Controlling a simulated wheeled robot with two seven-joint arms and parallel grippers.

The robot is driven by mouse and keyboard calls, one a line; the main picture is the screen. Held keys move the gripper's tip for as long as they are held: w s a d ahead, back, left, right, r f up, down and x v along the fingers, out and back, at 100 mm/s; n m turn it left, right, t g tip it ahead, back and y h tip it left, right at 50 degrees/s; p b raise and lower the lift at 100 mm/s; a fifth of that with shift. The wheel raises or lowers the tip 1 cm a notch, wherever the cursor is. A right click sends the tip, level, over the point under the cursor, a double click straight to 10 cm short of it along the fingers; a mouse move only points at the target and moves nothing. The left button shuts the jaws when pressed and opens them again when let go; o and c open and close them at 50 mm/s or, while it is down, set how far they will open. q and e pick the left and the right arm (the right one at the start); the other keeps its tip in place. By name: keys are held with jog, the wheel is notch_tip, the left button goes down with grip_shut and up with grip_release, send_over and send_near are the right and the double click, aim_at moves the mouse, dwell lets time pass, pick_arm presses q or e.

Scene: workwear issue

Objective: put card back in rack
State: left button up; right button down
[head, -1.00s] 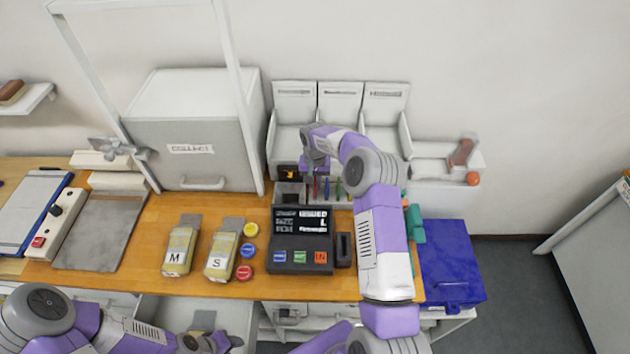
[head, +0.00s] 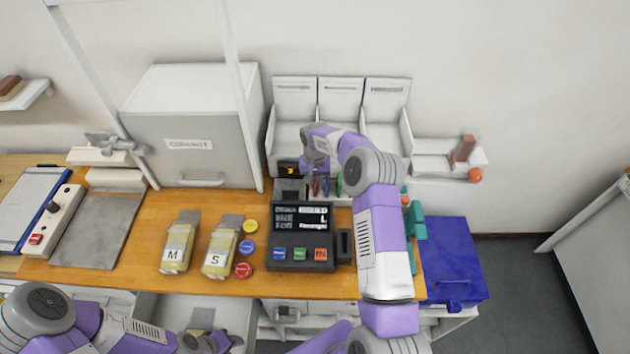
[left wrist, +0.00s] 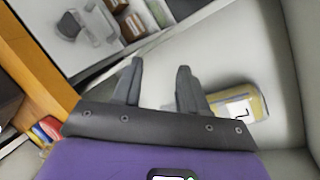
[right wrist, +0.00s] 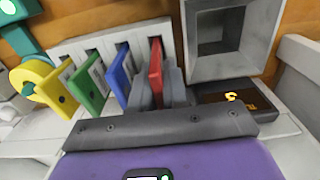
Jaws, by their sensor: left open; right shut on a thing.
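The red card (right wrist: 156,72) stands in line with the blue card (right wrist: 123,72), green card (right wrist: 92,85) and yellow card (right wrist: 58,88) at the white slotted rack (right wrist: 108,45). My right gripper (right wrist: 160,85) is shut on the red card at the row's right end; whether the card is fully seated is unclear. In the head view my right gripper (head: 315,172) is above the rack, partly hiding it. My left gripper (left wrist: 160,70) is open and empty over a pale drawer, near a bag marked L (left wrist: 240,103).
A grey square holder (right wrist: 228,38) and a small dark display (right wrist: 235,100) stand right of the red card. The dark terminal (head: 300,240) is in front of the rack. Bags M (head: 178,248) and S (head: 222,250) lie left of it. A blue bin (head: 455,260) is at right.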

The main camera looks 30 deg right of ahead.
jog(key=shift+f+b, duration=0.3)
jog(key=shift+f, duration=0.1)
dwell(0.4)
jog(key=c, duration=1.1)
grip_release()
jog(key=shift+o, duration=0.2)
jog(key=shift+r, duration=0.1)
jog(key=shift+r+p, duration=2.4)
jog(key=shift+r, duration=2.05)
